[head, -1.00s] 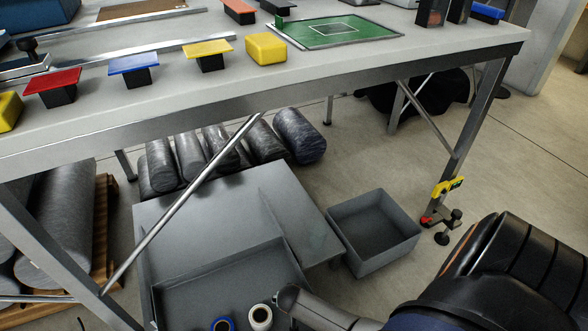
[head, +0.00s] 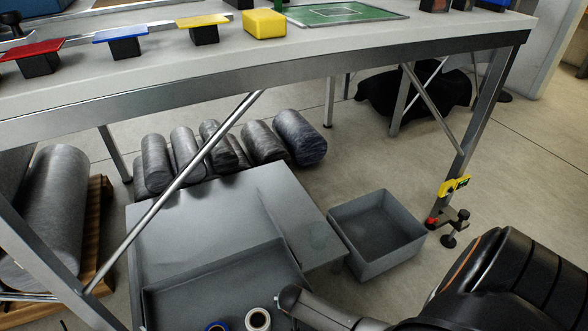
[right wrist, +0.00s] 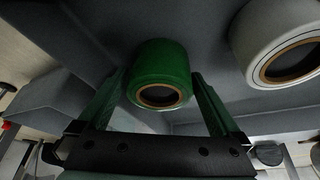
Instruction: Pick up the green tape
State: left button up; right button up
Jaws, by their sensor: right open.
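The green tape (right wrist: 160,72) is a thick roll with a brown core, seen in the right wrist view. My right gripper (right wrist: 158,82) is open, with one finger on each side of the green roll. I cannot tell whether the fingers touch it. I cannot make out the green roll in the head view. My left gripper is not in view.
A white tape roll (right wrist: 283,45) is beside the green one; it also shows in the head view (head: 257,320), near a blue roll (head: 217,327). A grey tray (head: 215,278) and an open grey bin (head: 378,235) stand below the table (head: 300,62), with a slanted metal brace (head: 175,185).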

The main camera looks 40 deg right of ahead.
jog(key=c, duration=1.2)
jog(key=shift+r, duration=0.15)
jog(key=shift+c, duration=0.2)
